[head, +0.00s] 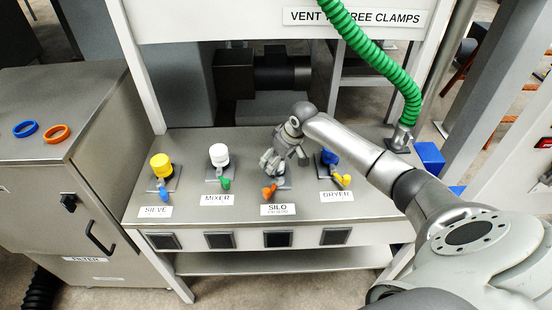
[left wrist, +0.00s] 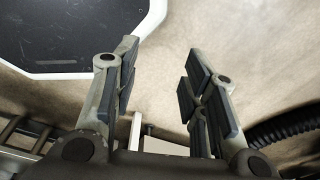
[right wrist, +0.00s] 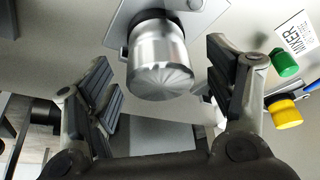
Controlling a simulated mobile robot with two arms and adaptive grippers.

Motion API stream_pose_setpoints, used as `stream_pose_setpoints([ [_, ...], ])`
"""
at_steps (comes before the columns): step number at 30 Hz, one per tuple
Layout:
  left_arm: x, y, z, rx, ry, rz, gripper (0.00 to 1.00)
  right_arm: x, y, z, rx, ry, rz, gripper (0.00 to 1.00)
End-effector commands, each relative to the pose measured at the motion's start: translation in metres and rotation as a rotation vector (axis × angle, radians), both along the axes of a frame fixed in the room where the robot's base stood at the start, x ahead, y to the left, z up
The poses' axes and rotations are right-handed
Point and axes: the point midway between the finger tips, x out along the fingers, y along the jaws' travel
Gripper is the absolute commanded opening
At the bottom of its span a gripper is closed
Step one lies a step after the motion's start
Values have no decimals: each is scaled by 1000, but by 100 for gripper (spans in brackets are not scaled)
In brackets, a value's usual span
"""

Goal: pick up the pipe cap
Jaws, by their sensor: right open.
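A shiny silver pipe cap (right wrist: 159,62) sits on a grey plate in the right wrist view, at the station labelled SILO (head: 278,210). My right gripper (head: 277,163) is over that station in the head view and largely hides the cap there. In the right wrist view its open fingers are on either side of the cap, with gaps showing; nothing is held. My left gripper (left wrist: 158,72) is open and empty in the left wrist view, away from the bench and outside the head view.
The bench also carries a yellow cap (head: 160,160) at SIEVE, a white cap (head: 218,152) at MIXER and a blue cap (head: 329,157) at DRYER. Coloured clamp handles stand in front. A green hose (head: 378,58) hangs at right. Blue and orange rings (head: 56,133) lie on the left cabinet.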

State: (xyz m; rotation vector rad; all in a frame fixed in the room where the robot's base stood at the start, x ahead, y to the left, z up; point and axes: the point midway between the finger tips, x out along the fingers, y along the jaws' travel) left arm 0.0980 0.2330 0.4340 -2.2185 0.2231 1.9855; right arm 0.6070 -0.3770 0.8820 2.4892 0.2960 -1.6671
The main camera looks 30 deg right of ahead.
Motion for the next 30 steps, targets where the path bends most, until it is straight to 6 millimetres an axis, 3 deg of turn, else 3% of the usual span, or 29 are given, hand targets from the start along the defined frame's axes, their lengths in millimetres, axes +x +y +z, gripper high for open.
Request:
stream_pose_setpoints([
  [4,7,0,2,-1,-10,0,40,6,1,-12,0,-2,-2,76],
  [12,-14,1,0,3,22,0,40,7,1,-14,-1,-3,-1,75],
  [24,-16,2,0,4,26,1,40,7,1,-14,0,-3,-1,23],
  [30,-9,2,0,2,15,1,40,7,1,-13,0,-4,-1,23],
])
